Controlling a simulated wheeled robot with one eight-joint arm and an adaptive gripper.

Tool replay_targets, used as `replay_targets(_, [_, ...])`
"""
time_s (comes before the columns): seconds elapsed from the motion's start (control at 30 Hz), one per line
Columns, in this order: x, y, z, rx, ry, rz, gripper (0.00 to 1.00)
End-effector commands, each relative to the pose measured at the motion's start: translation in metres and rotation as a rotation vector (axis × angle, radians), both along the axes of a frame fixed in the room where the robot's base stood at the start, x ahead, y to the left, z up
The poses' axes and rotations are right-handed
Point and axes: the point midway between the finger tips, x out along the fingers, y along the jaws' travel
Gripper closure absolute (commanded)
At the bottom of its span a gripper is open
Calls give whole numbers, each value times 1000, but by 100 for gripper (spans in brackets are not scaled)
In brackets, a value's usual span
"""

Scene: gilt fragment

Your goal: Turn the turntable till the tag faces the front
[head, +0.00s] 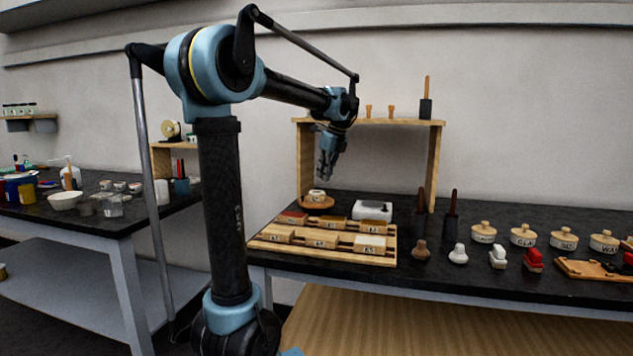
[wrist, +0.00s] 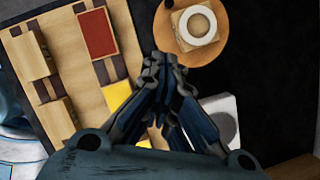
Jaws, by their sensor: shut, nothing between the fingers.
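The turntable (head: 317,204) is a round wooden disc at the back left of the black bench, under the wooden shelf. It also shows at the top of the wrist view (wrist: 162,31). A pale square block (wrist: 179,17) with a white ring on top stands on it; in the head view this piece (head: 316,195) is small. A dark mark shows on its near side, too small to read as the tag. My gripper (head: 325,174) is shut and empty, above the bench near the turntable. In the wrist view its fingertips (wrist: 164,60) lie just below the disc's edge.
A wooden rack (head: 270,246) of labelled blocks lies in front of the turntable. A white box (head: 373,210) stands to its right. The shelf's left post (head: 305,160) is close behind the gripper. Stamps and round lidded pots (head: 484,233) fill the bench rightward.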

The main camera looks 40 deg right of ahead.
Motion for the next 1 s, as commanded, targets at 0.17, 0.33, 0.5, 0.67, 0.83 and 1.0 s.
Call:
replay_targets(0.17, [10,2,-28,-1,0,4,100])
replay_targets(0.33, [19,5,-57,-1,0,4,100])
replay_targets(0.5, [29,7,-84,-1,1,5,100])
replay_targets(0.67, [52,13,-84,-2,1,7,100])
replay_targets(0.83, [63,15,-85,-2,1,5,100])
replay_targets(1.0, [66,16,-85,-2,1,5,100])
